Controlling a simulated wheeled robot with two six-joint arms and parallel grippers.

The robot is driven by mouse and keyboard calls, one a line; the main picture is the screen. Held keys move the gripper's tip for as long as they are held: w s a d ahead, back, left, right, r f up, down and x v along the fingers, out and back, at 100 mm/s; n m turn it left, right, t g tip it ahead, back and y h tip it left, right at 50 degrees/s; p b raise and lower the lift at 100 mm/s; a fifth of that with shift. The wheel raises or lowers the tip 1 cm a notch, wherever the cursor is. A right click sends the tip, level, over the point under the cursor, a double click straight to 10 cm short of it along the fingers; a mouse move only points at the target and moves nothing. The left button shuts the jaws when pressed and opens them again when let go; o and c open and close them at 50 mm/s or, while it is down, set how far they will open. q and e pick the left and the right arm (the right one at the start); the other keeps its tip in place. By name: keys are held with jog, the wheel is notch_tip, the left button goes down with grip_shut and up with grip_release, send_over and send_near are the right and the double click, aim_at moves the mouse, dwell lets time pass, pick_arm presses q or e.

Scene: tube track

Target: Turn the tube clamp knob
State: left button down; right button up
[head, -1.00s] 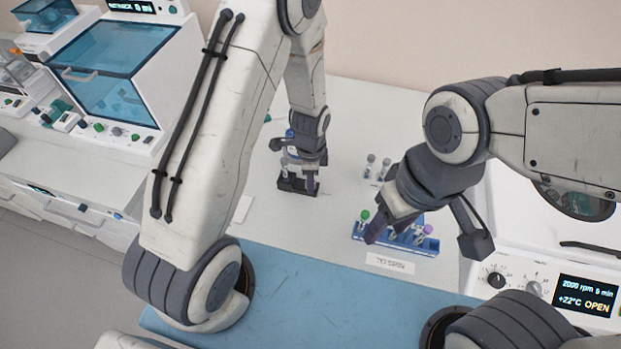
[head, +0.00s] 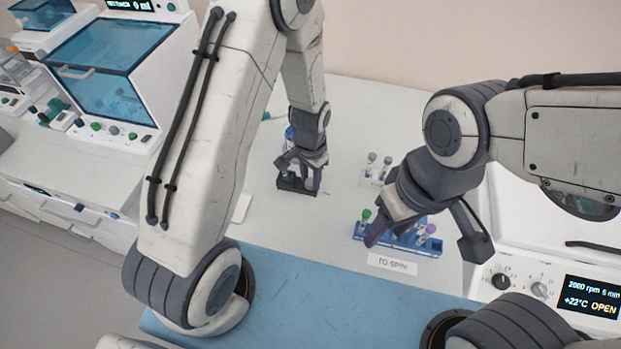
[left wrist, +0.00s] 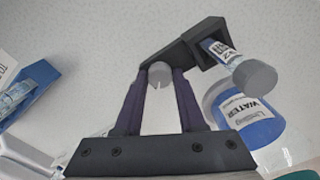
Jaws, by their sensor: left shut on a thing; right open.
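The dark tube clamp (head: 288,185) stands on the white table, mostly hidden by my left gripper in the head view. In the left wrist view the clamp (left wrist: 180,50) is a dark bracket around a labelled tube (left wrist: 238,62) with a grey cap. A grey round knob (left wrist: 159,72) sits at the clamp's near end, between the fingertips. My left gripper (head: 301,183) is shut on this knob; the fingers also show in the left wrist view (left wrist: 160,80). My right gripper (head: 425,248) is open and empty above the blue rack.
The blue rack (head: 432,249) holds several tubes, with a "TO SPIN" label (head: 392,264) before it. A small clear rack (head: 370,181) stands behind it. A "WATER" bottle (left wrist: 250,120) is close beside the clamp. An open centrifuge (head: 540,275) is at the right.

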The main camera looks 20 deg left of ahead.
aim_at(311, 181)
pick_arm(q)
jog(key=n, duration=0.4)
jog(key=shift+n+b, duration=0.3)
jog(key=shift+w+n, duration=0.1)
jog(key=shift+n, duration=1.8)
jog(key=c, duration=0.5)
grip_release()
jog(key=shift+r, duration=0.1)
notch_tip(311, 181, up, 10)
jog(key=b, duration=0.2)
jog(key=shift+r, duration=0.2)
